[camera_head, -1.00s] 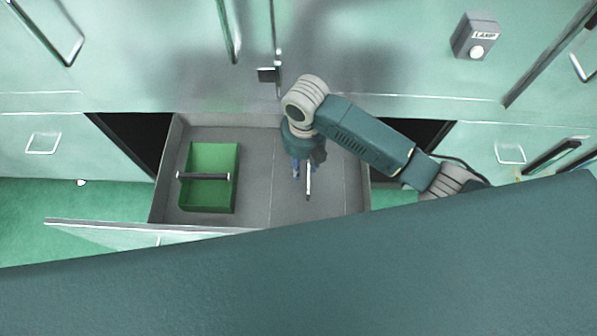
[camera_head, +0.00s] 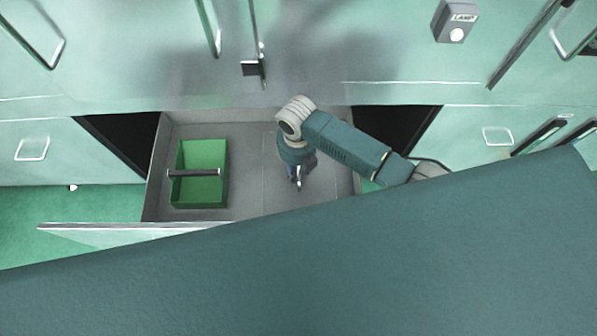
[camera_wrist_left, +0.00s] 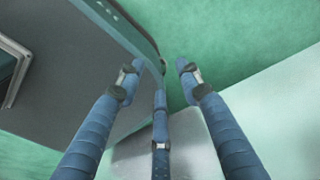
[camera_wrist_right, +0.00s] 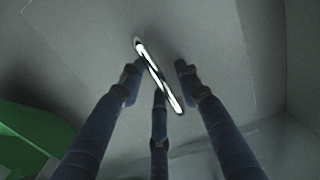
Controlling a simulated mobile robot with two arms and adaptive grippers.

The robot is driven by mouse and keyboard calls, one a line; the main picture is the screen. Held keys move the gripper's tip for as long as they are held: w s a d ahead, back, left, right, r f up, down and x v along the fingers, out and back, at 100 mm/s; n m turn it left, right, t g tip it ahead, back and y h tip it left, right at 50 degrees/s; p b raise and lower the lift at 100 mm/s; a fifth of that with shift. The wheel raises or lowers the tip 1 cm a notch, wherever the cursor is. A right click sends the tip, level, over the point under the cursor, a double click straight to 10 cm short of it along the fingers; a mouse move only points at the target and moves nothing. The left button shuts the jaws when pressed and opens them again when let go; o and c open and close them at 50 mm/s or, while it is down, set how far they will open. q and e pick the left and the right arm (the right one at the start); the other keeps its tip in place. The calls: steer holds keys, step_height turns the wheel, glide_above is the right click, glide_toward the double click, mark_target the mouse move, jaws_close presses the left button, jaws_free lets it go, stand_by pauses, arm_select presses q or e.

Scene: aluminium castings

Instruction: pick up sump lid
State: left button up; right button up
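A slim pale bar with dark edges (camera_wrist_right: 168,90) lies slantwise in the right wrist view; it also shows in the head view (camera_head: 299,185). It looks like a handle on a grey panel with thin seam lines (camera_wrist_right: 225,40), likely the sump lid, in the drawer's right part. My right gripper (camera_wrist_right: 158,78) is open, pointing down above the panel, with its fingers spread around the bar. I cannot tell whether they touch it. My left gripper (camera_wrist_left: 160,75) is open and empty in the left wrist view, and out of the head view.
The open grey drawer (camera_head: 245,128) also holds a green caddy (camera_head: 203,155) with a dark bar handle, left of my right gripper. Green cabinet fronts with handles stand behind. A grey box marked LAMP (camera_head: 455,20) is at the upper right.

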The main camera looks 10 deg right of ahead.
jaws_close()
steer(key=shift+w+r, duration=0.1)
steer(key=shift+r, duration=0.05)
